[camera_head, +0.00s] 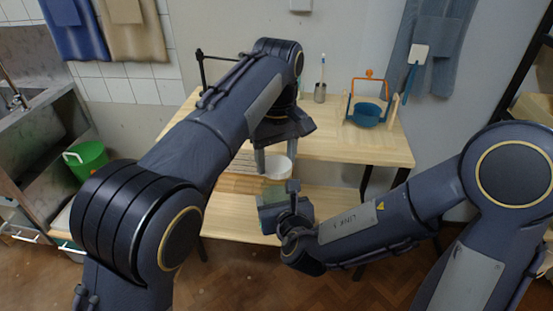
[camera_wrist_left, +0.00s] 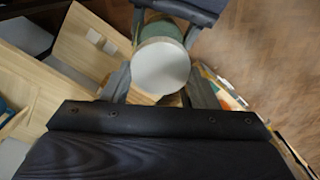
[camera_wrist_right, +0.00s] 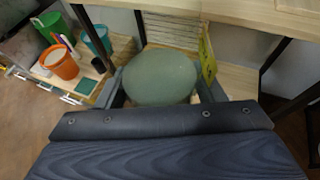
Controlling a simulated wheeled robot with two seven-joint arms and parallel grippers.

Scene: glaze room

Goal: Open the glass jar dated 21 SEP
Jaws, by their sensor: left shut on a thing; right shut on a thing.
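My left gripper (camera_head: 276,165) reaches down over the table's front edge and is shut on a round white lid (camera_wrist_left: 160,67). The lid also shows in the head view (camera_head: 280,168). My right gripper (camera_head: 275,200) is shut on a greenish glass jar (camera_head: 272,193), which sits just below the lid and in front of the lower shelf. The jar fills the middle of the right wrist view (camera_wrist_right: 160,77), with a yellow label (camera_wrist_right: 207,58) at its right side. In the head view the lid appears apart from the jar's top. No date is readable.
The wooden table (camera_head: 340,145) holds a blue pot (camera_head: 366,114) under an orange-handled frame and a metal cup with a brush (camera_head: 320,92). A lower shelf (camera_head: 235,222) runs underneath. A green bucket (camera_head: 87,158) and an orange bucket (camera_wrist_right: 60,62) stand at the left.

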